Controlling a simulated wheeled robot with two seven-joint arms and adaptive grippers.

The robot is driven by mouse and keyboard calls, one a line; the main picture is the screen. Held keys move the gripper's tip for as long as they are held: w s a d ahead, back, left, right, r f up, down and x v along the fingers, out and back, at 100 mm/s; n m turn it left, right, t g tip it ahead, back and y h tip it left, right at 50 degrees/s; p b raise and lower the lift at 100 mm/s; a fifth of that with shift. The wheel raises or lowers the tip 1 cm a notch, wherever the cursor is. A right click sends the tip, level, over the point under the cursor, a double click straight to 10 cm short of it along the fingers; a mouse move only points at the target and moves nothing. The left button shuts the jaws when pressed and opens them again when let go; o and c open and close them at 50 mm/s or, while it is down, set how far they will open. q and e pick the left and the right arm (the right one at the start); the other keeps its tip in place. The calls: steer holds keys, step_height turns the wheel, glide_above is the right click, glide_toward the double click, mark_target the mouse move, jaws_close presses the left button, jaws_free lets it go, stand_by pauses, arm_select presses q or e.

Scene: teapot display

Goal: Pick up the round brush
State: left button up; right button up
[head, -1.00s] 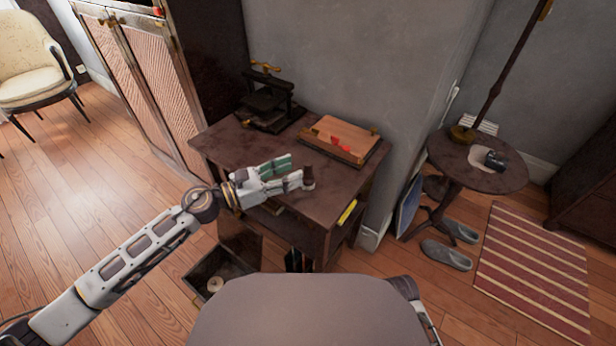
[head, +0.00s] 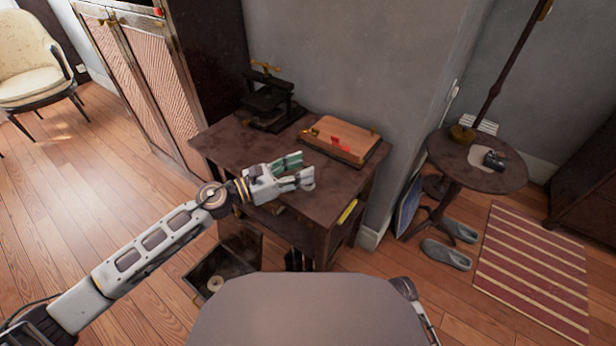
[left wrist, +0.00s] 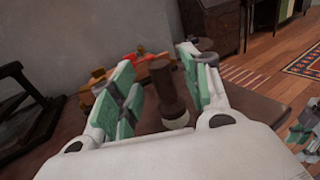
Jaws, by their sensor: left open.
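The round brush (left wrist: 167,88) has a dark brown handle and a pale round base, and it stands upright on the dark wooden table (head: 345,183). My left gripper (head: 304,168) is open over the table, near its front right part. In the left wrist view the brush shows between the two green-padded fingers (left wrist: 163,88), with no clear contact. In the head view the fingers hide its handle, and only a bit of the pale base (head: 309,188) shows. Part of my right gripper (left wrist: 304,130) seems to show at the left wrist view's right edge; its jaws are unclear.
A wooden board with red pieces (head: 342,138) lies at the table's back right. A black press (head: 268,103) stands at the back left. An open dark box (head: 222,262) is on the floor in front. A round side table (head: 478,172) stands at right.

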arm_select(q)
steer(key=shift+x, duration=1.35)
steer(key=shift+c, duration=0.3)
jaws_close()
